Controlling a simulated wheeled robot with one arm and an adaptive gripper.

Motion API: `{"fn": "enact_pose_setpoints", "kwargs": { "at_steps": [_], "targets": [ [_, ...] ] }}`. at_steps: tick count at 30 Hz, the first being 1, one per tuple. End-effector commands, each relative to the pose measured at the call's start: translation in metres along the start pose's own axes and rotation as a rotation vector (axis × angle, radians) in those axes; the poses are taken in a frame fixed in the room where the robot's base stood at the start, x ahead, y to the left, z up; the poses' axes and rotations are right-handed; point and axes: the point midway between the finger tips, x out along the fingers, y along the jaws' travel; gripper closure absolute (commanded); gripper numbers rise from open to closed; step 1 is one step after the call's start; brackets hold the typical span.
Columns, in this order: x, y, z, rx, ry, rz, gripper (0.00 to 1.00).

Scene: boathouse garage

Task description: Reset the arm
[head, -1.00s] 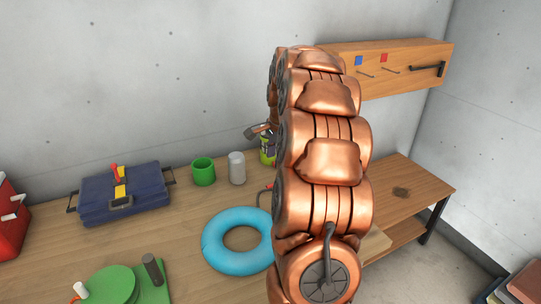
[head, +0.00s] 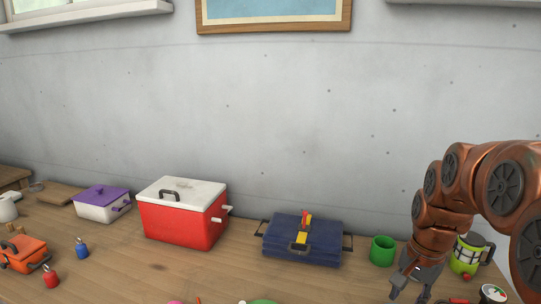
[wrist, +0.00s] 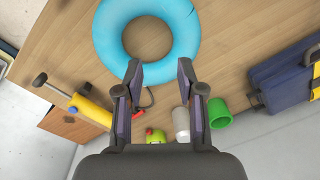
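My copper arm (head: 497,185) is at the right of the head view, bent so that my gripper (head: 412,287) hangs low over the workbench, right of the blue toolbox (head: 302,241) and in front of the green cup (head: 383,250). In the wrist view my gripper (wrist: 160,75) has its two fingers apart with nothing between them. Past the fingertips is a blue ring (wrist: 183,62) lying on the bench. The green cup (wrist: 219,113) and a grey cylinder (wrist: 181,124) are beside the right finger, apparently farther off.
A red cooler with a white lid (head: 184,222), a white box with a purple lid (head: 101,204) and an orange case (head: 22,254) stand to the left. Bare bench lies before the cooler.

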Motion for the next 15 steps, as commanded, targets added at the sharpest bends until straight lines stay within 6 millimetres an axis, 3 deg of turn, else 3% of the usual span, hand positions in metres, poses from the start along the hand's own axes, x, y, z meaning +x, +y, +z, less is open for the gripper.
{"fn": "enact_pose_setpoints", "kwargs": {
  "at_steps": [1,6,15],
  "targets": [
    [-0.002,0.001,0.022,-0.071,-0.011,0.012,0.62],
    [-0.002,0.012,0.087,-0.313,-0.045,0.045,0.62],
    [0.007,0.059,0.183,-0.715,-0.115,0.107,0.62]
  ]
}}
